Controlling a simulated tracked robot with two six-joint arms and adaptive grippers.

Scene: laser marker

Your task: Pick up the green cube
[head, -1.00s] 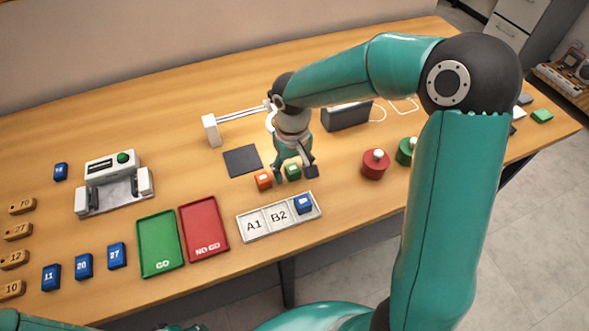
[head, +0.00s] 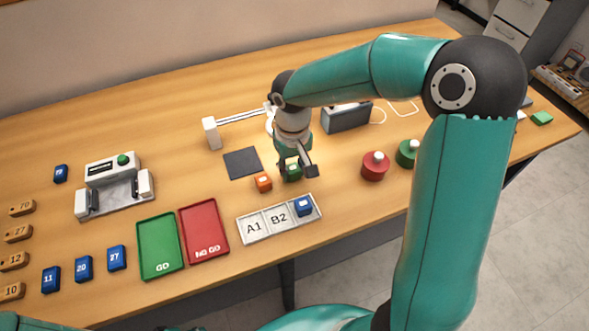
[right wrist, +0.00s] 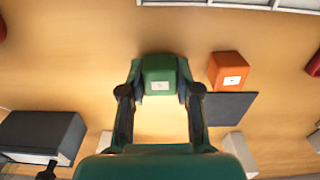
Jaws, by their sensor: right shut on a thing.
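The green cube (head: 293,173) sits on the wooden table, just right of the orange cube (head: 263,182). My right gripper (head: 296,171) is shut on the green cube, with a finger on each side of it. In the right wrist view the green cube (right wrist: 160,76) lies between the two fingertips (right wrist: 160,88), with a pale label facing the camera. The orange cube (right wrist: 229,70) stands apart beside it there. I cannot tell whether the green cube is off the table. My left gripper is not in view.
A white tray (head: 250,239) marked A1 and B2 lies in front, with a blue cube (head: 303,205) in its right compartment. A dark square mat (head: 242,162) lies behind the orange cube. A red weight (head: 375,165) stands to the right. Green and red trays lie front left.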

